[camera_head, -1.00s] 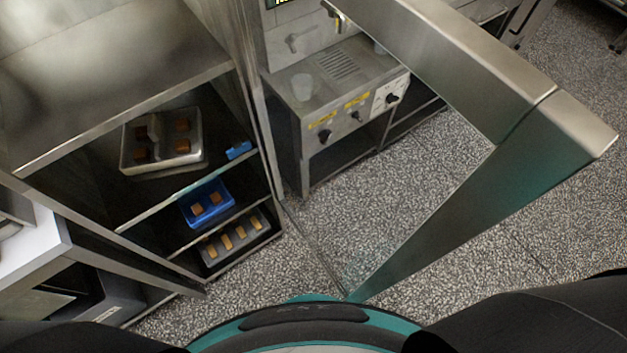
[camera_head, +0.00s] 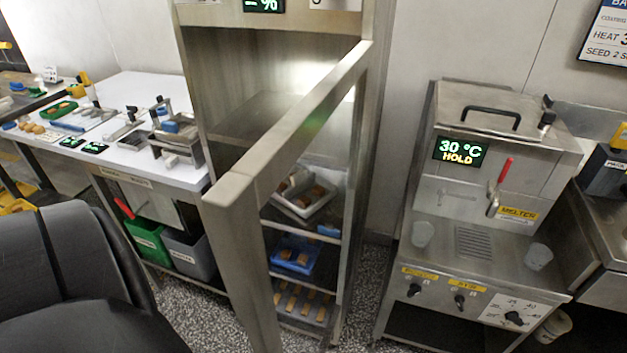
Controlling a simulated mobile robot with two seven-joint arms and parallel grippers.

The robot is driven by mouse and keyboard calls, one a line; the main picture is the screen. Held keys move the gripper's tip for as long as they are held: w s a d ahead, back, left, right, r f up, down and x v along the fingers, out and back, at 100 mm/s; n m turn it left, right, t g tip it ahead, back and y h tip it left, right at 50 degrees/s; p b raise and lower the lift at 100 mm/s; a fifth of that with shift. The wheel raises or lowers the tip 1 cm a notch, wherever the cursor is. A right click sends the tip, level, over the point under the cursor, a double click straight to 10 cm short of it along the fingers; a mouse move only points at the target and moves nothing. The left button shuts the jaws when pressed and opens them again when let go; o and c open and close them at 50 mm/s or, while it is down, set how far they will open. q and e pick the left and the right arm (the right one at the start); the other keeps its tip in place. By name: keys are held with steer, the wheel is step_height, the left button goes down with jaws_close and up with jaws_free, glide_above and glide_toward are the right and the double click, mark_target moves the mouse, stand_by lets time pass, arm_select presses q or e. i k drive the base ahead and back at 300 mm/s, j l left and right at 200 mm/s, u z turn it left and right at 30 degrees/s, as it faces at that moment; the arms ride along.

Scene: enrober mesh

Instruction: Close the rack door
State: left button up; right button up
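The rack (camera_head: 230,100) is a tall steel cabinet in the middle of the head view. Its door is a steel frame (camera_head: 303,117) with a see-through middle, and it stands wide open, swung out toward me. Through and beside the door I see shelves holding a pale tray of brown pieces (camera_head: 303,196), a blue tray (camera_head: 295,255) and a lower tray of several light brown bars (camera_head: 303,302). A dark part of my own arm fills the lower left. Neither of my grippers is in view.
A melter (camera_head: 490,190) reading 30 °C HOLD stands right of the rack, with two cups on its ledge. A white worktable (camera_head: 130,115) with tools stands left, with a green bin (camera_head: 147,240) and a grey bin (camera_head: 190,255) below. Speckled floor shows between.

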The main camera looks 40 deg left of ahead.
mark_target(233, 206)
steer(key=u, duration=1.3)
